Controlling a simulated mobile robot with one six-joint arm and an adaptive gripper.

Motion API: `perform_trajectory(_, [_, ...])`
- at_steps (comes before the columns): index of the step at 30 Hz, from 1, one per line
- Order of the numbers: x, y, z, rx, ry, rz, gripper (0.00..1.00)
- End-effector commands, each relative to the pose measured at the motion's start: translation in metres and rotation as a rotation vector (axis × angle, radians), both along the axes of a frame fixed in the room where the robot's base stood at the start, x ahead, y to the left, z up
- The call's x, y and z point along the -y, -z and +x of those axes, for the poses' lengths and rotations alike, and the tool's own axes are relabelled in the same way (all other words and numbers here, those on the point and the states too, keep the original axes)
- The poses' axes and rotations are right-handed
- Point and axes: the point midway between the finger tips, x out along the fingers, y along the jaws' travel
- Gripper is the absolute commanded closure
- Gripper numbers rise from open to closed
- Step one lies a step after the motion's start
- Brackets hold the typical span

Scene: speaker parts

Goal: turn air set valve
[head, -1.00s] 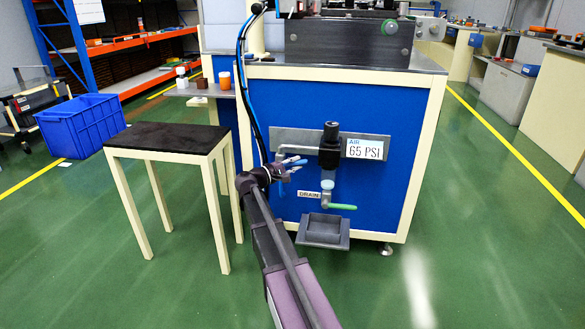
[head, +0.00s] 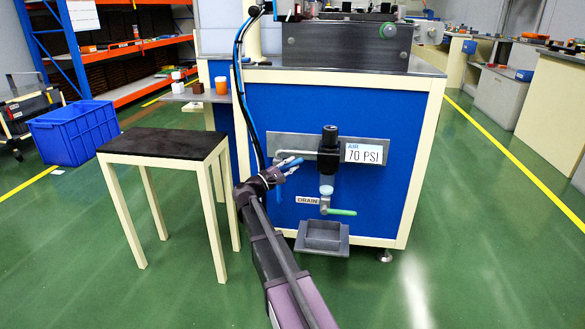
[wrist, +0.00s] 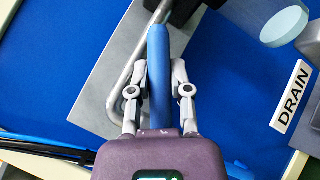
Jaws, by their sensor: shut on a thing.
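The air set valve has a blue lever handle (wrist: 158,75) on a silver pipe. The handle also shows in the head view (head: 289,162), left of the black regulator (head: 329,150). My gripper (wrist: 158,88) is shut on the blue handle, one finger on each side of it. In the head view my gripper (head: 280,172) is at the left part of the grey plate, partly hiding the valve. The air display (head: 363,153) right of the regulator reads 70 PSI.
A drain valve with a green handle (head: 341,212) and a DRAIN label (head: 308,200) sits below the regulator, above a grey tray (head: 322,249). A dark-topped stool (head: 165,143) stands left of my arm. A blue hose (head: 243,90) runs down the cabinet's left side.

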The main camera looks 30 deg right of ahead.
Motion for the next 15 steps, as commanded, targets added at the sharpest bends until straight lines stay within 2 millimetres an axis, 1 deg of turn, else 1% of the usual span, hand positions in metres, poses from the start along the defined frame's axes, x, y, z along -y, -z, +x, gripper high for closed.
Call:
perform_trajectory(12, [-0.008,-0.001,0.002,-0.003,-0.005,-0.005,1.00])
perform_trajectory(13, [-0.008,-0.001,0.002,-0.002,-0.007,-0.004,0.69])
perform_trajectory(14, [-0.009,-0.001,0.002,-0.002,-0.007,-0.004,0.60])
perform_trajectory(15, [-0.010,-0.001,0.002,-0.002,-0.008,-0.005,0.48])
